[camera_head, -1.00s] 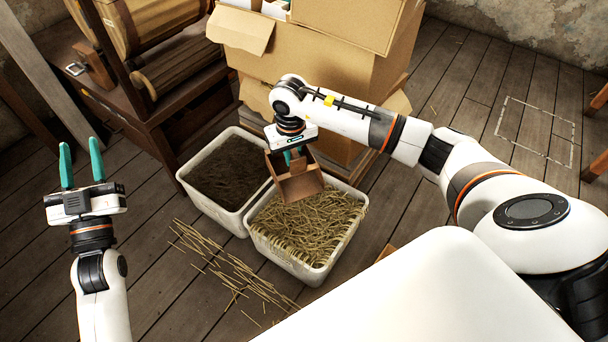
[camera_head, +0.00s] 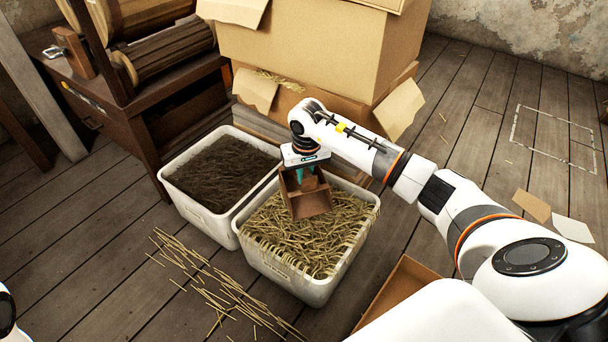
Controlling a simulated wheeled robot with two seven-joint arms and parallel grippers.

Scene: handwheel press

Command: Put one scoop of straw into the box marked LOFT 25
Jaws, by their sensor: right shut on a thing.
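My right gripper (camera_head: 306,175) is shut on a brown box-shaped scoop (camera_head: 309,202). The scoop is held over the straw bin, its open side tilted toward the front, and it looks empty. The straw (camera_head: 300,238) fills a white bin (camera_head: 292,284). I cannot tell whether the scoop's lower edge touches the straw. No box with a readable LOFT 25 mark shows. Of my left arm only a white piece shows at the left edge; its gripper is out of view.
A second white bin (camera_head: 195,214) holds dark brown material (camera_head: 222,172), just left of the straw bin. Cardboard boxes (camera_head: 300,48) are stacked behind. Loose straw (camera_head: 215,285) lies on the floor in front. An open cardboard box (camera_head: 398,288) stands at the lower right. A taped outline marks clear floor at right.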

